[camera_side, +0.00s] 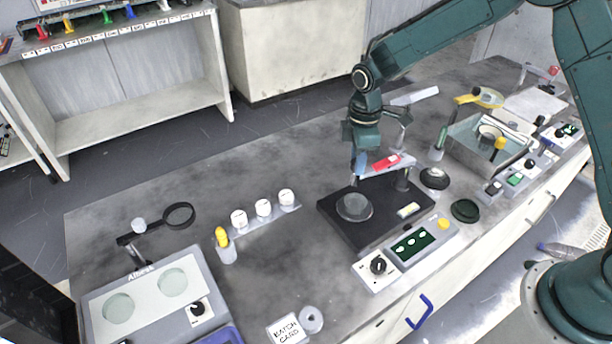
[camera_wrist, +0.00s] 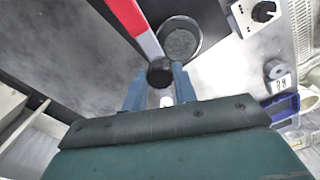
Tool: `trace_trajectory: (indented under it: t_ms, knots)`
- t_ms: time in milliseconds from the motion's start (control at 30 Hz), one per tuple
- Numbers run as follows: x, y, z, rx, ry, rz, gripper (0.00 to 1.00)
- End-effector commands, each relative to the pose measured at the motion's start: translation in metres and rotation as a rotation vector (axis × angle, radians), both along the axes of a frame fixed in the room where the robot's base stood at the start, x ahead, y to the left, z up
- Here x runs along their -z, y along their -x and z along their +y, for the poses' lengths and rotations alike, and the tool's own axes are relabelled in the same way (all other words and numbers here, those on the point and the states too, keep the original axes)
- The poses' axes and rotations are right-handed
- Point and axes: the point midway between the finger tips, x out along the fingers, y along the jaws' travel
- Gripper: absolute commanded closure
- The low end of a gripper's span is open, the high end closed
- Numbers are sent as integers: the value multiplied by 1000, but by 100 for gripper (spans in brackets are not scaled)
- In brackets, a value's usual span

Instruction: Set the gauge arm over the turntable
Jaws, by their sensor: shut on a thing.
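The gauge arm (camera_side: 384,165) is a pale bar with a red top, running from a post (camera_side: 402,180) at the right of a black base. In the wrist view the gauge arm (camera_wrist: 134,21) ends in a black knob (camera_wrist: 160,71). My gripper (camera_side: 359,168) is shut on this knob, and its blue fingers (camera_wrist: 159,90) stand on either side of it. The turntable (camera_side: 354,206) is a round grey disc on the black base. In the wrist view the turntable (camera_wrist: 180,40) shows just beyond the knob, which overlaps its near rim. The height between them is hard to tell.
A control box with a knob (camera_side: 378,265) and green display stands in front of the base. White jars (camera_side: 263,208) and a yellow-topped bottle (camera_side: 222,237) are to the left. A dark round dish (camera_side: 465,211) and a small black-topped dish (camera_side: 434,179) are to the right.

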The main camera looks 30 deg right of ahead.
Motion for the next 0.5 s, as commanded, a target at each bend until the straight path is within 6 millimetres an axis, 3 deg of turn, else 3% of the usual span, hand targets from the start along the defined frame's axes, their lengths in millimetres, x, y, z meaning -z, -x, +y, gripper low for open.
trace_trajectory:
  t_ms: [233,500]
  knots:
    - [-1,23,3,-157,0,0,100]
    - [-1,33,4,-228,-1,-1,100]
